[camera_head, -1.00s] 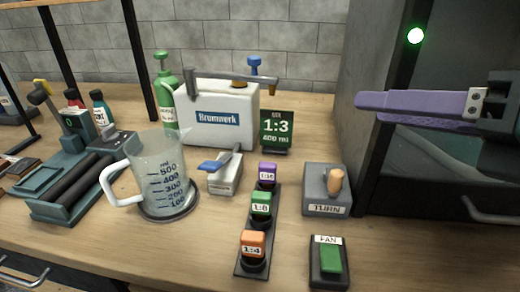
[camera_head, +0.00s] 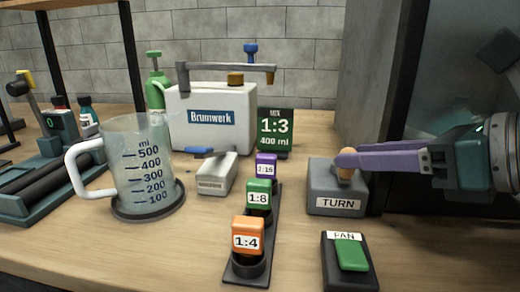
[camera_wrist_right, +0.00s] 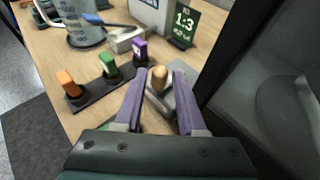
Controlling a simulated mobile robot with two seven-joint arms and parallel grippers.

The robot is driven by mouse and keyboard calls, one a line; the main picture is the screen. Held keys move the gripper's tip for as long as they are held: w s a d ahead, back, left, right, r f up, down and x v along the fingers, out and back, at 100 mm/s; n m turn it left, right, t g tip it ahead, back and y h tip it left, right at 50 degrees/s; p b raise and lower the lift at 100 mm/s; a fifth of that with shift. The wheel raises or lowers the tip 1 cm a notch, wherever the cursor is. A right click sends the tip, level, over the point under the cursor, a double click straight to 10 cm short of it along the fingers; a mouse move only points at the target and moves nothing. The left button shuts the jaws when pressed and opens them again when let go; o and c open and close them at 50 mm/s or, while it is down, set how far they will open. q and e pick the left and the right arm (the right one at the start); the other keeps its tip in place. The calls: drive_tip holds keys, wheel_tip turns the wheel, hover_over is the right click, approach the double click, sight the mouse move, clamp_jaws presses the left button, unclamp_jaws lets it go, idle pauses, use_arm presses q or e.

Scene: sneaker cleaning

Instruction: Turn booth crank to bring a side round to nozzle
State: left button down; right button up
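The booth crank is a grey box labelled TURN (camera_head: 338,203) with a wooden knob (camera_head: 346,158) on top, at the foot of the booth (camera_head: 375,95). My right gripper (camera_head: 360,160) comes in from the right, with its purple fingers at the knob. In the right wrist view the fingers (camera_wrist_right: 158,82) are apart, one on each side of the wooden knob (camera_wrist_right: 158,76), with small gaps seen between. The booth's inside is mostly hidden by dark glass and my right arm. No nozzle can be made out. My left gripper is out of view.
A FAN switch (camera_head: 350,255) stands in front of the crank box. A strip with orange, green and purple blocks (camera_head: 250,232) lies to its left. A measuring jug (camera_head: 140,165), a white Brumwerk canister (camera_head: 212,120) and a 1:3 sign (camera_head: 275,130) stand further left and back.

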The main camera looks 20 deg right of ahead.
drive_tip(key=shift+x, duration=1.5)
clamp_jaws()
